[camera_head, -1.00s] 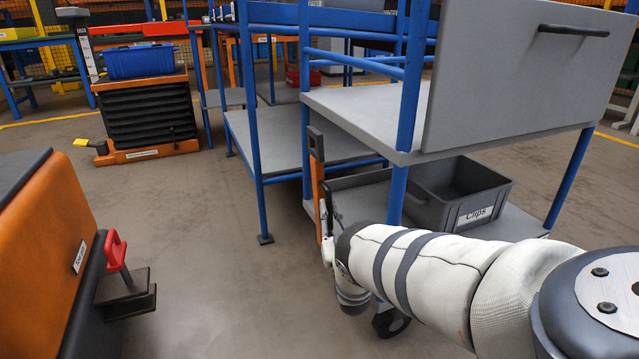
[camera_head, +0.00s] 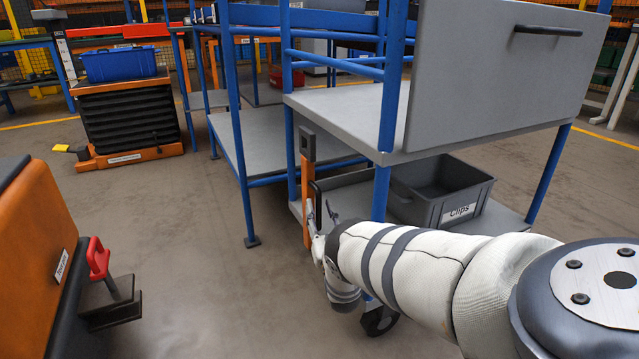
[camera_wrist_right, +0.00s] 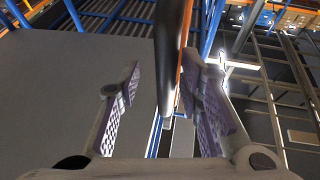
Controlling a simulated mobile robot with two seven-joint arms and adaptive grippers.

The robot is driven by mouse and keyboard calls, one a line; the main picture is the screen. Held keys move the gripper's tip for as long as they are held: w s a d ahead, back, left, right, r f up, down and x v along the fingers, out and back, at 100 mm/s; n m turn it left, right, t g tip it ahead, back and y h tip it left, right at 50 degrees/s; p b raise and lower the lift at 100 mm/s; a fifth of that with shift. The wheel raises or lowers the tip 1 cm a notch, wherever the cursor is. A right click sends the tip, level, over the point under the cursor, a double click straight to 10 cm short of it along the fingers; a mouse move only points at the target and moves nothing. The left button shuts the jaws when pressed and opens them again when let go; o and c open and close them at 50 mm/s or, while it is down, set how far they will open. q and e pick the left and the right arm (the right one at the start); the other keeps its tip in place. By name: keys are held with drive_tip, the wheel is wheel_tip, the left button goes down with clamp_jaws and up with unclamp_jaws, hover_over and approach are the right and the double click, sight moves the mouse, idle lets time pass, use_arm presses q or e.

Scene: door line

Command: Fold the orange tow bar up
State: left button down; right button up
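The orange tow bar (camera_head: 305,195) stands about upright at the near left end of the blue-and-grey cart in the head view, with a dark loop handle (camera_head: 308,145) at its top. My right gripper (camera_head: 322,214) is beside the bar's lower part there, its fingers partly seen. In the right wrist view my right gripper (camera_wrist_right: 163,95) is open. A dark bar with an orange edge (camera_wrist_right: 174,60) lies between its fingers, closer to the right finger, with a clear gap to the left one. Whether it touches the right finger cannot be told. My left gripper is not in view.
The cart has a grey shelf (camera_head: 345,112), a grey panel (camera_head: 480,75) and a bin labelled Clips (camera_head: 440,200). An orange and black unit with a red handle (camera_head: 98,258) stands at the left. A lift cart with a blue bin (camera_head: 120,64) stands behind. Floor between is clear.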

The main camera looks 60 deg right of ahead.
drive_tip(key=shift+a, duration=0.1)
drive_tip(key=v, duration=1.2)
